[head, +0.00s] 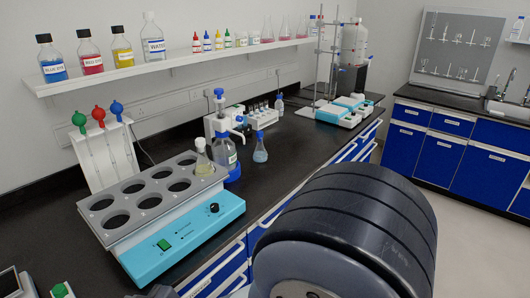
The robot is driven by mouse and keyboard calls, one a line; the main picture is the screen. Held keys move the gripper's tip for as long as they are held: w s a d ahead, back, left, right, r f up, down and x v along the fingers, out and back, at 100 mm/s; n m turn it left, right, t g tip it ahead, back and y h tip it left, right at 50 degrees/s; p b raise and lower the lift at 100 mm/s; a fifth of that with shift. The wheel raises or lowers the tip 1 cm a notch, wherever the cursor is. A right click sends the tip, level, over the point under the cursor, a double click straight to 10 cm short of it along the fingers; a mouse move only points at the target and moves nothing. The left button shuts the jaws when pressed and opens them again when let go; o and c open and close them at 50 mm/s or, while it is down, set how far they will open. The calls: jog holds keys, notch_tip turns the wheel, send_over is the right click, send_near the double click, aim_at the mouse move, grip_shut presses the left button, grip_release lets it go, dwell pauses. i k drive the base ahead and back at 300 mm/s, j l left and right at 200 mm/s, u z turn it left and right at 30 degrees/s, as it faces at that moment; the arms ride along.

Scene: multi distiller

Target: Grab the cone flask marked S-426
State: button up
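A cone flask (260,149) with pale blue contents stands upright on the black bench, right of the water bath. A second flask (203,159) with yellowish liquid and a pale stopper sits in a back hole of the water bath (215,215). A large dark rounded part of my own arm fills the lower right and hides part of the bench front. My gripper is not in view.
A pipette stand (105,155) is at the left. A small rack (262,117) and white-and-blue devices (350,108) stand farther back. Bare black bench (290,150) lies right of the blue flask.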

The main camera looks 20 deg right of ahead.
aim_at(260, 155)
jog(key=i+l+z, duration=0.2)
jog(key=i+l, duration=0.25)
jog(key=i+l+z, duration=0.2)
jog(key=i+l, duration=0.2)
jog(key=i+l+z, duration=0.2)
jog(key=i, duration=0.3)
jog(key=i+l+z, duration=0.15)
jog(key=i+l, duration=0.2)
jog(key=i, duration=0.15)
